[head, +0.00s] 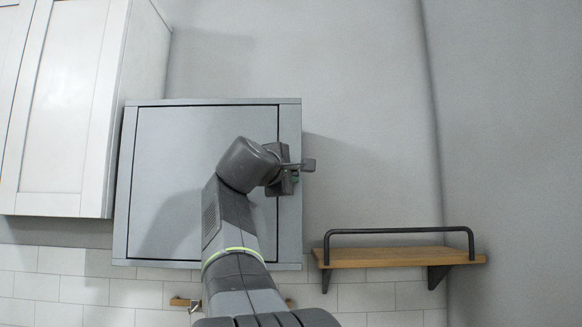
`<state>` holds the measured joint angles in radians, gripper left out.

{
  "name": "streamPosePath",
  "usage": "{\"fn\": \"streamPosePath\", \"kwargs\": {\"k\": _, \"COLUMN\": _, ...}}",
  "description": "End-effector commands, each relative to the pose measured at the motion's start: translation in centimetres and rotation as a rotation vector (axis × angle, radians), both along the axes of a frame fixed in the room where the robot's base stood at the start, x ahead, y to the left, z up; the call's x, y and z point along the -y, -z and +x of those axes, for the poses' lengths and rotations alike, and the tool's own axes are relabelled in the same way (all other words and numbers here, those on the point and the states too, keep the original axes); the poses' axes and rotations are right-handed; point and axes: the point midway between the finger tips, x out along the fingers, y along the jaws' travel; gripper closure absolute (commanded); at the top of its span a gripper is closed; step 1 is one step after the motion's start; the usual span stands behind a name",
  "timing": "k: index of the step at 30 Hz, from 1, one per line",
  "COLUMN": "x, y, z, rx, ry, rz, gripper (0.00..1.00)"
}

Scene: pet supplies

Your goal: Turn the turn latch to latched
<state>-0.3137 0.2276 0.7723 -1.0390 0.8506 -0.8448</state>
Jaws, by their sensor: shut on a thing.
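A grey wall cabinet (185,180) with a flat, closed-looking door hangs in the middle of the head view. The turn latch (295,179) is at the right edge of the door, on the frame. The latch's angle is hidden.
A white cupboard (64,100) hangs to the left, close to the grey cabinet. A wooden shelf (395,257) with a dark rail is at the lower right. A small wooden piece (181,302) shows below the cabinet. The wall right of the cabinet is clear.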

Motion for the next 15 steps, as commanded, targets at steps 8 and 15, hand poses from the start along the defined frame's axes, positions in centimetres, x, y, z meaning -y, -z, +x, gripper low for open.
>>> {"fn": "streamPosePath", "kwargs": {"k": 8, "x": -0.03, "y": 0.0, "z": 0.02, "rx": -0.001, "ry": -0.001, "rz": 0.091, "gripper": 1.0}}
{"fn": "streamPosePath", "kwargs": {"k": 15, "x": -0.02, "y": 0.11, "z": 0.01, "rx": -0.001, "ry": -0.001, "rz": 0.11, "gripper": 1.0}}
